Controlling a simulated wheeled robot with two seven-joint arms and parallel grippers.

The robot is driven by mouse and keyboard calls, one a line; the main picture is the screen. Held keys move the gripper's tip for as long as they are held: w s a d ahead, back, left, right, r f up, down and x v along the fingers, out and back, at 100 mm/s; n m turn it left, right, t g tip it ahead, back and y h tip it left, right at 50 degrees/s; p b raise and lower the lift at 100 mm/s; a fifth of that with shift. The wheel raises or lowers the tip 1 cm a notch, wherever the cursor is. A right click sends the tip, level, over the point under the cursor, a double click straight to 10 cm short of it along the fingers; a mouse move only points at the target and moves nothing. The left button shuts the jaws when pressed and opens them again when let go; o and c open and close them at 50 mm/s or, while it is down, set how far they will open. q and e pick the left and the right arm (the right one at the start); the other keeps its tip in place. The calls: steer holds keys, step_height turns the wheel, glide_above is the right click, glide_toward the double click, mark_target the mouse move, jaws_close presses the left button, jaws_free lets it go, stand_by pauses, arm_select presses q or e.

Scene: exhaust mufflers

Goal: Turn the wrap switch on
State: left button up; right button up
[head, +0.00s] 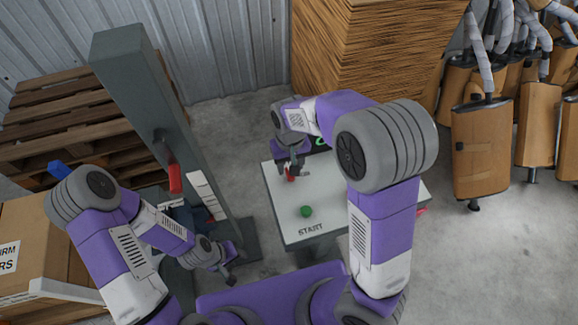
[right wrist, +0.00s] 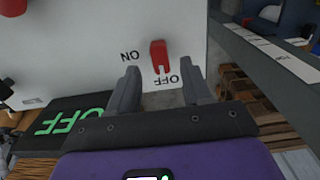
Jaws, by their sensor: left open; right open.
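A small red switch (right wrist: 158,55) sits on the pale top of the control box (head: 268,182), between printed ON and OFF labels. In the right wrist view its free end points toward OFF. It also shows as a red spot in the head view (head: 291,178). My right gripper (right wrist: 161,88) is open over the box, its two fingers short of the switch and on either side of the OFF label. A dark display (right wrist: 72,122) beside it reads OFF in green. My left gripper (head: 232,264) is open and empty, low beside the grey post.
A green button (head: 306,211) marked START is on the box top. A tall grey post (head: 145,100) with a red handle (head: 175,179) stands to the left. Wooden pallets (head: 75,125), a cardboard box (head: 40,235) and hanging mufflers (head: 483,150) surround the box.

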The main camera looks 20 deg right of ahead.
steer(key=shift+f, duration=1.95)
steer(key=shift+w, duration=0.1)
jaws_close()
